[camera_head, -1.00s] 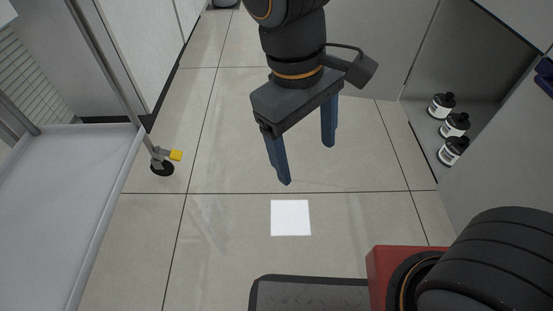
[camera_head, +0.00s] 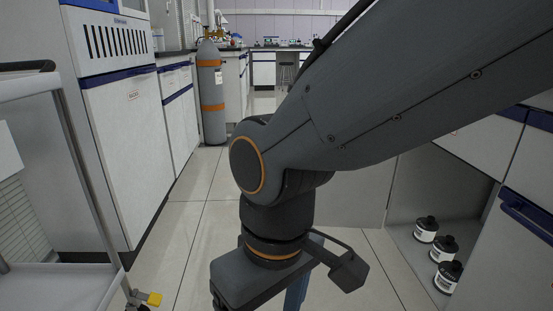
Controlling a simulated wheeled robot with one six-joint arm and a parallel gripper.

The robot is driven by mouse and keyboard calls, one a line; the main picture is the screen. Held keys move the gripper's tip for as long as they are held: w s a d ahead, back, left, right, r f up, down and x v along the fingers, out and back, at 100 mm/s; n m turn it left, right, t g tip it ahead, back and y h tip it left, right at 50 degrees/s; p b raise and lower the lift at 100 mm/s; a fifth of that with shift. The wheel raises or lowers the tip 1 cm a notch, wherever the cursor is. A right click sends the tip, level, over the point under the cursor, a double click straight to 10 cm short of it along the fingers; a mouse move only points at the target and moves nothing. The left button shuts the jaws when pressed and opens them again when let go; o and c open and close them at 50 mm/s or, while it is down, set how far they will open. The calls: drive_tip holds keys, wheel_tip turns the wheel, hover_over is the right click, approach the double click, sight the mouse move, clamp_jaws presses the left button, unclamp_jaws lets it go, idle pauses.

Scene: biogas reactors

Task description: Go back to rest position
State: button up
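My gripper (camera_head: 262,305) hangs downward over the tiled floor in the lower middle of the head view. Its body shows below the wrist joints. One blue finger shows partly at the bottom edge, and the fingertips are cut off by the frame. I cannot see the gap between the fingers or anything held there now. My grey arm link crosses the view from the upper right down to the wrist.
A white trolley (camera_head: 62,278) stands at the left with a yellow-tabbed caster. White cabinets (camera_head: 120,160) line the left side, with a grey gas cylinder (camera_head: 211,130) beyond. The middle aisle floor is clear.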

drive_tip(key=d+r+m+p, duration=0.2)
drive_tip(key=d+r+p, duration=0.5)
drive_tip(key=r+p, duration=0.4)
drive_tip(key=d+r+m+p, duration=0.3)
drive_tip(key=d+r+p, duration=0.4)
drive_tip(key=r+p, duration=0.5)
drive_tip(key=d+r+m+h+p, duration=0.1)
drive_tip(key=d+r+m+p, duration=0.2)
drive_tip(key=d+r+p, duration=0.4)
wheel_tip(320, 180, up, 5)
drive_tip(key=p, duration=1.3)
drive_tip(key=shift+d, duration=0.15)
